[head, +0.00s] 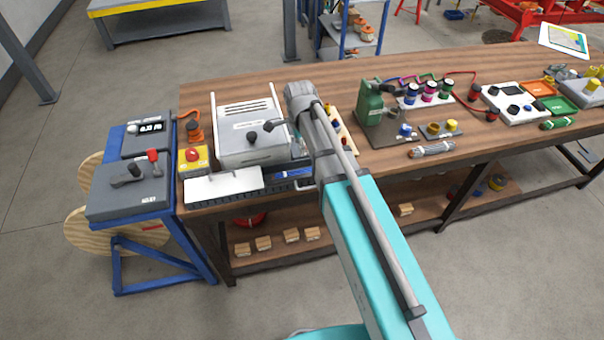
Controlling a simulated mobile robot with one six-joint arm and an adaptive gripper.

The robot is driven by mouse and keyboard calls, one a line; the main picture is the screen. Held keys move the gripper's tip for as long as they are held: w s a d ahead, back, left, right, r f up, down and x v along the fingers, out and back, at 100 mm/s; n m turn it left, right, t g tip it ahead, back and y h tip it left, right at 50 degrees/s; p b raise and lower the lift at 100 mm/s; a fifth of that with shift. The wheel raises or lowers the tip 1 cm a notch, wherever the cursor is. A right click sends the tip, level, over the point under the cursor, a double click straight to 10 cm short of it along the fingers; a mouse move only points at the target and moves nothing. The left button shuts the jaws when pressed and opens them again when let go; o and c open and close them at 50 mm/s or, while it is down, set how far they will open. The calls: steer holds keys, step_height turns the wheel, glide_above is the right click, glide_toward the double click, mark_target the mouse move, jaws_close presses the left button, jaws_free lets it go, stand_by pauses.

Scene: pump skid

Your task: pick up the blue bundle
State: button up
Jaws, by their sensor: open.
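I cannot clearly make out a blue bundle. A small blue item (297,172) lies at the front edge of the wooden workbench (350,88), just left of my arm. My arm hides part of that area, and I cannot tell whether this is the bundle. My teal and grey arm reaches up over the front of the bench. My gripper is not visible; the arm's far end hides whatever is behind it.
A grey box with a black lever (248,133), a white tray (222,187) and a yellow box with a red button (193,160) crowd the bench's left end. A green pump (369,104) stands right of my arm. A grey coil (432,149) lies near the front edge.

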mark_target(301, 171)
stand_by(0.3)
step_height(301, 171, down, 9)
steer(key=b, duration=0.8)
steer(key=shift+r+b, duration=0.2)
steer(key=shift+b, duration=0.1)
steer(key=shift+f, duration=0.1)
steer(key=shift+w+d+f+b, duration=0.1)
steer(key=shift+f+b, duration=1.2)
steer(key=shift+w+f+b, duration=0.1)
steer(key=shift+f+b, duration=1.15)
steer(key=shift+b, duration=0.05)
steer(key=c, duration=0.8)
steer(key=shift+r, duration=0.15)
step_height(301, 171, up, 10)
steer(key=p, duration=1)
